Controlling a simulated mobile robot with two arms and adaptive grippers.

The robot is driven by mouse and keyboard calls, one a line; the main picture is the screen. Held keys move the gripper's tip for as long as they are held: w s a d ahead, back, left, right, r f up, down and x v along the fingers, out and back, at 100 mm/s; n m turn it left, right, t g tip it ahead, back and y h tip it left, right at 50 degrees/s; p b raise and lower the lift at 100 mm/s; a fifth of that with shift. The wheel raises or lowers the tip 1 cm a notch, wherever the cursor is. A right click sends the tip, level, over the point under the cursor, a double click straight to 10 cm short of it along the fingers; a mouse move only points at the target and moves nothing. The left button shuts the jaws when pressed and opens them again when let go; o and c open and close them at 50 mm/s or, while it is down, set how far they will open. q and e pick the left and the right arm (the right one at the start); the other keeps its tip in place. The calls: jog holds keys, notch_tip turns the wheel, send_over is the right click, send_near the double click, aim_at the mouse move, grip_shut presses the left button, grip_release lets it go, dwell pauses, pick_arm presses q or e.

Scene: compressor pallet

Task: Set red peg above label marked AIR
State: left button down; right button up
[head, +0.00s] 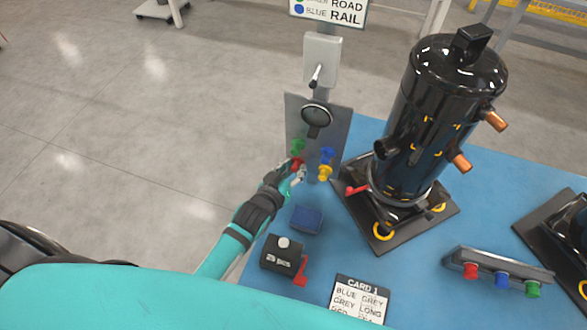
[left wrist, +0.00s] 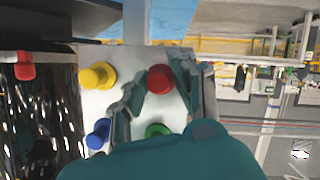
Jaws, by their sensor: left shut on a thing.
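The red peg (head: 296,163) is at the grey upright panel (head: 340,112), below a green peg (head: 298,146). A blue peg (head: 327,154) and a yellow peg (head: 325,172) are to its right. My left gripper (head: 298,172) is at the panel. In the left wrist view, its fingers (left wrist: 163,90) are shut around the red peg (left wrist: 160,79), with the panel behind; whether the peg is still seated cannot be told. No label reading AIR is legible. My right gripper is not in view.
A black compressor (head: 445,90) on a dark base stands right of the panel on the blue surface (head: 490,210). A sign (head: 330,12) reading ROAD and RAIL is cut off above. A control box (head: 282,255), blue block (head: 307,219) and card (head: 359,298) lie in front.

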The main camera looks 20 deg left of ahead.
pick_arm(q)
jog(key=shift+s+d+r, duration=0.15)
jog(key=shift+s+d, duration=0.05)
jog(key=shift+d, duration=0.05)
jog(key=shift+s, duration=0.1)
jog(key=shift+s+a+p, duration=0.15)
jog(key=shift+s+p, duration=0.25)
jog(key=shift+p, duration=0.05)
jog(key=shift+s+a+p, duration=0.1)
jog(key=shift+s+p, duration=1)
jog(key=shift+s, duration=1.35)
notch_tip(320, 180, up, 8)
jog(key=p, duration=0.8)
